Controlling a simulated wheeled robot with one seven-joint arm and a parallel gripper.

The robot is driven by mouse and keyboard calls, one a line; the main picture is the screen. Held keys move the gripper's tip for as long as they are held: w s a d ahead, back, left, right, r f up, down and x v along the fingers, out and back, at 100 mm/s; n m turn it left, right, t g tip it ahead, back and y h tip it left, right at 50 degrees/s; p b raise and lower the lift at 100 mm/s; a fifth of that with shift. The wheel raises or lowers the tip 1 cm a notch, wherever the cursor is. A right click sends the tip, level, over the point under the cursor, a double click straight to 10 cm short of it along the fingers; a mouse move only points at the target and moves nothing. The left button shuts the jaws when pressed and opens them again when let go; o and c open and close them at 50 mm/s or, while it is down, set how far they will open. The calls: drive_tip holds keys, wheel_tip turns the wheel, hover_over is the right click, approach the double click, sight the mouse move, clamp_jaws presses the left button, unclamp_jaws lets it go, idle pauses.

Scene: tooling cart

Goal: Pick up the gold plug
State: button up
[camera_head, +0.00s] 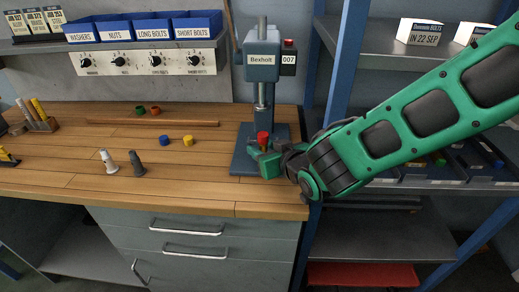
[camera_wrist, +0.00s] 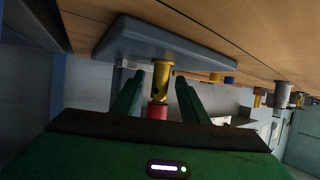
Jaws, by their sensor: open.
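A gold plug (camera_wrist: 161,80) with a small dark hole in its side stands on the press's blue-grey base plate (camera_wrist: 150,45), in a wrist view that shows the bench at the top. A red piece (camera_wrist: 157,111) is at its end away from the plate; red also shows in the head view (camera_head: 263,138). My gripper (camera_wrist: 159,84) is open, with one green finger on each side of the plug. Gaps show between plug and fingers. In the head view my gripper (camera_head: 272,160) is low at the press base and hides the gold part.
The press column (camera_head: 262,95) rises just behind my gripper. A blue cap (camera_head: 165,140), a yellow cap (camera_head: 188,141), a pale plug (camera_head: 108,161) and a grey plug (camera_head: 137,164) stand left on the bench. A blue shelf post (camera_head: 346,60) stands right of the press. The bench front is clear.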

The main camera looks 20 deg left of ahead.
drive_tip(key=shift+c, duration=0.2)
clamp_jaws()
drive_tip(key=shift+r, duration=0.2)
